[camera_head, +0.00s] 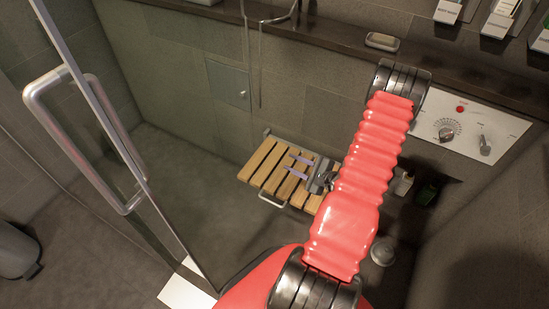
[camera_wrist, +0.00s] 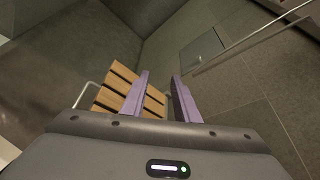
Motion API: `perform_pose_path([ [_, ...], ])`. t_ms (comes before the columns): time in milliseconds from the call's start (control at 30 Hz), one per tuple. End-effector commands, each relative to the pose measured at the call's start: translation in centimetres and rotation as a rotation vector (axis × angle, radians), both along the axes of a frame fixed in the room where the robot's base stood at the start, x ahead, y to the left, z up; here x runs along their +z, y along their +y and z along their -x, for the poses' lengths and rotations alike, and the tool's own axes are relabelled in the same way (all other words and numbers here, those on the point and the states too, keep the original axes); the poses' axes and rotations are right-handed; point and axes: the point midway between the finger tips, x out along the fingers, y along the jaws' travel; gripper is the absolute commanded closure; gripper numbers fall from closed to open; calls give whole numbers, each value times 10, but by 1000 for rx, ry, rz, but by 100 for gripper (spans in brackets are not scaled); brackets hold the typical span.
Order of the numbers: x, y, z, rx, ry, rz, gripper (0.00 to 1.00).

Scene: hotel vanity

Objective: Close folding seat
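The folding seat (camera_head: 258,162) has light wooden slats and a metal frame. It is folded down, sticking out from the tiled wall low in the shower. My gripper (camera_head: 298,167) shows over the slats in the head view, with its two purple fingers apart and nothing between them. My red arm hides the right part of the seat. In the wrist view the seat (camera_wrist: 118,88) lies left of and behind the left finger, and my gripper (camera_wrist: 160,85) is open. I cannot tell whether a finger touches the slats.
A glass door with a large metal handle (camera_head: 38,112) stands at the left. A control panel (camera_head: 468,130) and a dark ledge (camera_head: 335,38) are on the wall. Small bottles (camera_head: 404,184) stand right of my arm. The floor (camera_head: 190,170) left of the seat is clear.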

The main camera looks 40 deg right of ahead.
Motion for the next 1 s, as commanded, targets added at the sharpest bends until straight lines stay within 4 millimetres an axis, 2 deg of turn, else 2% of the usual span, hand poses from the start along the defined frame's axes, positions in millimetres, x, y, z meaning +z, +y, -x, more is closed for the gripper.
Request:
perform_pose_path([
  [600,-22,7,-70,2,0,1,72],
  [1000,-24,7,-77,0,0,0,72],
])
